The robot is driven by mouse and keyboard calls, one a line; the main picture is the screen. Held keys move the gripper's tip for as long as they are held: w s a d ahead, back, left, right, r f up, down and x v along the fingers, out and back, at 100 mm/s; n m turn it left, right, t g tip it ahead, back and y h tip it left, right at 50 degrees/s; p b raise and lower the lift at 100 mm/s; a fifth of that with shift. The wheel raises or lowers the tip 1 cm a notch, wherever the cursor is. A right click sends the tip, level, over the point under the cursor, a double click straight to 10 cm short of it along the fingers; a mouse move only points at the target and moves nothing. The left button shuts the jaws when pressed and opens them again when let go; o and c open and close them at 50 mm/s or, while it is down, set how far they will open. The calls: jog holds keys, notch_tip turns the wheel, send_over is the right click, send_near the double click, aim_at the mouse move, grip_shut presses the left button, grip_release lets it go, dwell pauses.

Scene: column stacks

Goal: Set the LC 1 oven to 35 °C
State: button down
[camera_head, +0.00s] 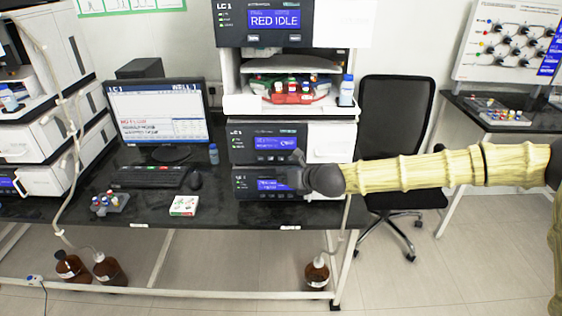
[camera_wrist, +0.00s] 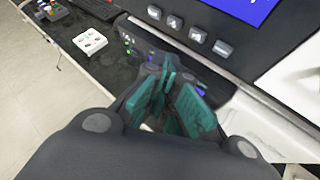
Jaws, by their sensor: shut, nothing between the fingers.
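The LC 1 stack stands on the bench in the head view, its top module (camera_head: 265,22) showing "LC 1" and "RED IDLE". Two modules with blue screens sit lower in it, a middle one (camera_head: 240,143) and a bottom one (camera_head: 245,186). Which is the oven, and any temperature, is too small to read. My gripper (camera_head: 298,172) is in front of the right side of these lower modules and partly covers the bottom one. In the wrist view its teal fingers (camera_wrist: 172,90) are shut and empty, beside a dark panel with several buttons (camera_wrist: 197,34) and a blue screen (camera_wrist: 240,8).
A monitor (camera_head: 158,115), a keyboard (camera_head: 150,177) and a blue-capped bottle (camera_head: 213,153) are left of the stack. A white box (camera_head: 184,205) and a vial rack (camera_head: 110,202) lie near the front edge. A black chair (camera_head: 395,120) stands behind my arm.

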jog(key=shift+s, duration=1.05)
jog(key=s+a+f+n+g+h, duration=0.15)
jog(key=s+f+n+g, duration=0.45)
jog(key=s+f+n, duration=1.4)
jog(key=s+d+f+n+g+h, duration=0.1)
jog(key=s+d+f+h, duration=0.1)
jog(key=s+d+f, duration=0.6)
jog(key=s+d+f+n+g+h, duration=0.15)
jog(key=s+f, duration=0.45)
jog(key=s, duration=0.6)
jog(key=s+d+n+h, duration=0.1)
jog(key=s+d+n, duration=0.3)
jog(key=d, duration=0.3)
jog(key=s+d+n+g+h, duration=0.1)
jog(key=s+d+n, duration=0.3)
jog(key=d, duration=0.3)
jog(key=shift+s+r+h, duration=0.2)
jog(key=shift+s+h, duration=0.1)
jog(key=shift+s, duration=0.35)
